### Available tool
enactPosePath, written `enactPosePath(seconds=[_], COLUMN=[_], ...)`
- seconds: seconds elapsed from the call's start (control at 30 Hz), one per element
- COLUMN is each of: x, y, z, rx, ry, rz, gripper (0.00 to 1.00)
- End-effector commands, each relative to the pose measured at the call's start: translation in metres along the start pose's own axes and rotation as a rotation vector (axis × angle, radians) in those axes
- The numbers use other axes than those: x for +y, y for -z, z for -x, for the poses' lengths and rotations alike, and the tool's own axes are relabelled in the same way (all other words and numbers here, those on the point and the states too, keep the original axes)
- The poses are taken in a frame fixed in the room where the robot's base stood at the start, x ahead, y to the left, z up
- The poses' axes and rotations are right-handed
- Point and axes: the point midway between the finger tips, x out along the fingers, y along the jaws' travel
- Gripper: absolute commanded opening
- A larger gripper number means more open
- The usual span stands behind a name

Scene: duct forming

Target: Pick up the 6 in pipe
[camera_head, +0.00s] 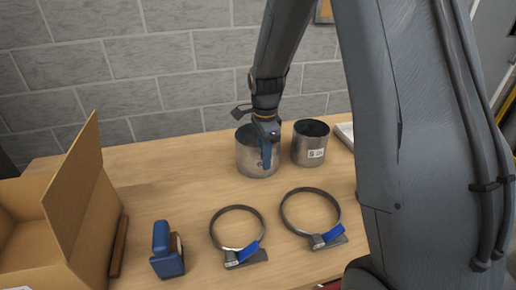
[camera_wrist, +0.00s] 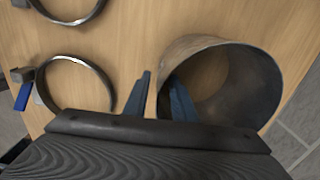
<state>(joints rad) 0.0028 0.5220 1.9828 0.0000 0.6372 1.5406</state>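Two grey metal pipes stand upright on the table: a left pipe (camera_head: 252,160) and a slightly smaller-looking right pipe (camera_head: 308,150) with a white label. The label is too small to read, so I cannot tell which is the 6 in pipe. My gripper (camera_head: 268,155) is at the near right rim of the left pipe. In the wrist view, my gripper (camera_wrist: 160,80) has its two blue fingers apart, one inside the left pipe (camera_wrist: 262,80) and one outside, with its thin wall between them. The fingers do not appear closed on the wall.
Two ring clamps with blue handles, a left clamp (camera_head: 214,231) and a right clamp (camera_head: 284,212), lie in front of the pipes. A blue tool (camera_head: 167,258) and an open cardboard box (camera_head: 88,205) are at left. A block wall (camera_head: 170,65) stands behind the table.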

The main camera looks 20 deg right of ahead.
Motion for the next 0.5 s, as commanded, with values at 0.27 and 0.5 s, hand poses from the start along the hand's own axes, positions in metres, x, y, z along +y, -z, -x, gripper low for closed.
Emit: enactPosePath(seconds=[0.27,0.5], x=[-0.0001,0.0], y=[0.0,0.0], z=[-0.0031,-0.0029], rx=[0.0,0.0], ry=[0.001,0.001], rz=[0.0,0.0], gripper=[0.24,0.0])
